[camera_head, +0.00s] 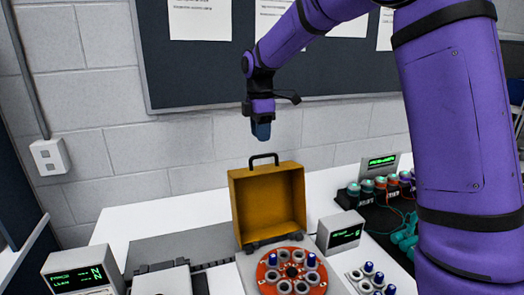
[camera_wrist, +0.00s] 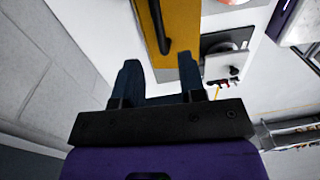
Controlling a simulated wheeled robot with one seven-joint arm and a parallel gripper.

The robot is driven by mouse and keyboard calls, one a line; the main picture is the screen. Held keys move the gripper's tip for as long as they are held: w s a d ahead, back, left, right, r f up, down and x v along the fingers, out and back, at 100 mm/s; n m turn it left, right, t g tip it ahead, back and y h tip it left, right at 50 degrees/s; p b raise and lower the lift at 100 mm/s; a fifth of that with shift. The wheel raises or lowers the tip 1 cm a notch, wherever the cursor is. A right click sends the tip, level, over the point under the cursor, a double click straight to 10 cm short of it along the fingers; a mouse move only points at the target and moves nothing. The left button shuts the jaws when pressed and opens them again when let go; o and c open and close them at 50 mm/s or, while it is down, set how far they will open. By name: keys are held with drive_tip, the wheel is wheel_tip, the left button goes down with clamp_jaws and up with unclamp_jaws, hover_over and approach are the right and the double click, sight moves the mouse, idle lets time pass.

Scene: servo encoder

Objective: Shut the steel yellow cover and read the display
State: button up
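The yellow cover (camera_head: 268,205) stands open and upright, its hollow inside facing the head camera and its hinged lower edge behind a red round plate (camera_head: 271,287). A black handle (camera_head: 263,157) is on its top edge. My gripper (camera_head: 261,133) points down above the handle, apart from it. In the wrist view the fingers of my gripper (camera_wrist: 160,64) are spread with nothing between the tips; the handle (camera_wrist: 163,40) and cover (camera_wrist: 182,18) lie just beyond them. A small display (camera_head: 346,237) with green characters, too small to read surely, stands right of the cover.
Another display box (camera_head: 80,280) is at the front left, and a third display (camera_head: 382,162) at the back right near several coloured capped items. A holder with blue-topped pieces (camera_head: 372,280) sits front right. A block wall (camera_head: 200,150) is behind the white table.

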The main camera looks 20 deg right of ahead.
drive_tip(key=f, duration=0.5)
drive_tip(key=shift+s+f, duration=0.25)
drive_tip(key=shift+f, duration=0.1)
clamp_jaws()
